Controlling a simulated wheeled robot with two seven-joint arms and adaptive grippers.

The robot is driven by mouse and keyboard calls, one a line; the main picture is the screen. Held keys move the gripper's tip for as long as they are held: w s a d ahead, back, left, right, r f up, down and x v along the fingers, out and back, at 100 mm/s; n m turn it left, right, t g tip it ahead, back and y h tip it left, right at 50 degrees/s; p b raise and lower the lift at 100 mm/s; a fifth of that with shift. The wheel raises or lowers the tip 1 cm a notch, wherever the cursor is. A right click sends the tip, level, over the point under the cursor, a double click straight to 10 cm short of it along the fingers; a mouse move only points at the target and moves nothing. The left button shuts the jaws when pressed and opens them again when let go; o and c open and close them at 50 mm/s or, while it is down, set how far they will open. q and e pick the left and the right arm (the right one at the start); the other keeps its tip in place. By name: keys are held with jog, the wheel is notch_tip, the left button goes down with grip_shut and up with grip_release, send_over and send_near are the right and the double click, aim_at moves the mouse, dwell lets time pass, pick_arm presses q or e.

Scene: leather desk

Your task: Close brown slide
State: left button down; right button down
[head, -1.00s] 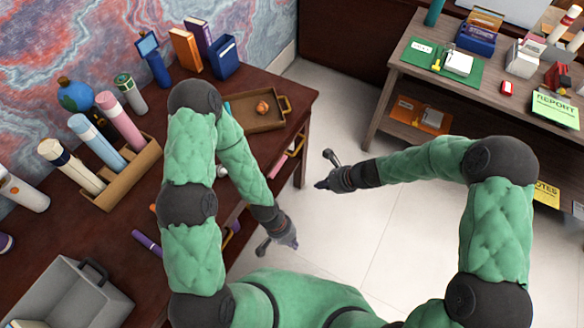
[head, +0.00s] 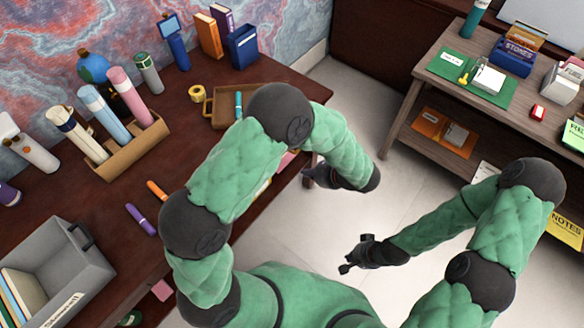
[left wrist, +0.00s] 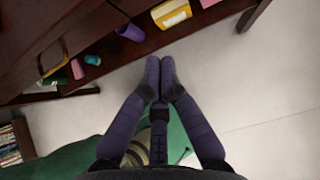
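The dark brown desk (head: 180,185) stands at the left, with items below its top along the front side. I cannot tell for certain which part is the brown slide. In the left wrist view, a dark brown board (left wrist: 200,42) runs along the front of the desk's lower storage. My left gripper (left wrist: 160,66) points at this board with its fingertips together and nothing seen between them. In the head view it is near the desk's right front corner, partly behind my arm.
A brown tray (head: 221,119), a tape roll (head: 196,93), a pen holder (head: 145,140) and a grey bin (head: 85,262) sit on the desktop. A purple cup (left wrist: 130,32) and a yellow box (left wrist: 171,14) lie in the lower storage. A second table (head: 400,90) stands right; floor between is clear.

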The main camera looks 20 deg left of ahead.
pick_arm(q)
jog(key=a+r+b+x, duration=0.2)
jog(key=b+x, duration=0.2)
jog(key=x, duration=0.8)
jog(key=shift+w+a+f, duration=0.2)
jog(key=shift+w+f, duration=0.05)
jog(key=shift+w, duration=0.15)
jog(key=shift+w+a, duration=0.2)
jog(key=shift+a, duration=0.4)
jog(key=shift+w+a, duration=0.25)
jog(key=shift+a, duration=0.35)
jog(key=shift+d, duration=0.1)
